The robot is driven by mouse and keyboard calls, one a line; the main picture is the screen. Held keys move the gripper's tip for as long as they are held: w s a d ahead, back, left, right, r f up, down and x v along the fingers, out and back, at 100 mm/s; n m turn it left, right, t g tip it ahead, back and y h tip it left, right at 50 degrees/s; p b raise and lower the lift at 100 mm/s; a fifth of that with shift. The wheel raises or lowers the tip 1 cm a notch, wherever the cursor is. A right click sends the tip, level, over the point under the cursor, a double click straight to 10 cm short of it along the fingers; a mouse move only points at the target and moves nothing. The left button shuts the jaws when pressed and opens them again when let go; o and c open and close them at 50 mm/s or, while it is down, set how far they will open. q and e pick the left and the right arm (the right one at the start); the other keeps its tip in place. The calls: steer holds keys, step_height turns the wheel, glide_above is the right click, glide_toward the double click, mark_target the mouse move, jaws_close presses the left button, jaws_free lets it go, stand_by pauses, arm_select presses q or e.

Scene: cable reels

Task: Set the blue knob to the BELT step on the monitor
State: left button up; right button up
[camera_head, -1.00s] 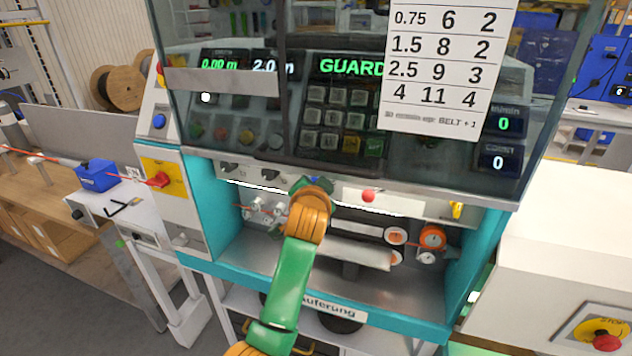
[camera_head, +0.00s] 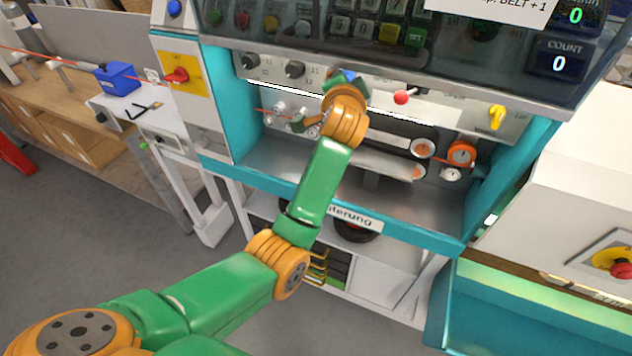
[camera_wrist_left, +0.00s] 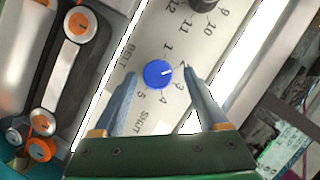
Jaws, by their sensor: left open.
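The blue knob (camera_wrist_left: 157,73) is on a pale panel in the left wrist view. Its white mark points right, toward the 2. In the head view my left gripper (camera_head: 345,80) is at the machine's panel and mostly hides the knob. The monitor (camera_head: 558,62) shows COUNT 0; its upper part is cut off. My right gripper is not in view.
Two dark knobs (camera_head: 294,68) are left of my gripper, a red ball knob (camera_head: 402,97) and a yellow handle (camera_head: 497,116) to its right. Orange-rimmed rollers (camera_head: 461,153) are below. The dark guard window (camera_head: 360,22) hangs above.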

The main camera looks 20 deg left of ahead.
arm_select(q)
steer(key=s+a+f+m+t+h+b, duration=0.15)
steer(key=m+b, duration=0.25)
steer(key=m, duration=0.6)
steer(key=s+f+m+t+h+b, duration=0.25)
steer(key=m+b, duration=0.25)
steer(key=m, duration=0.5)
steer(key=s+f+m+t+h+b, duration=0.2)
steer(key=m+t+h+b, duration=0.15)
steer(key=m, duration=0.75)
step_height(320, 180, down, 23)
steer(key=a+n+g+y+p, duration=0.1)
steer(key=n+g, duration=0.3)
steer(key=n, duration=0.4)
steer(key=s+a+n+g+y+p, duration=0.1)
steer(key=n+g+y, duration=0.1)
steer(key=n, duration=0.6)
steer(key=shift+s+a+n+g+y, duration=0.15)
steer(key=shift+s+n+g+y, duration=0.15)
steer(key=shift+g, duration=0.55)
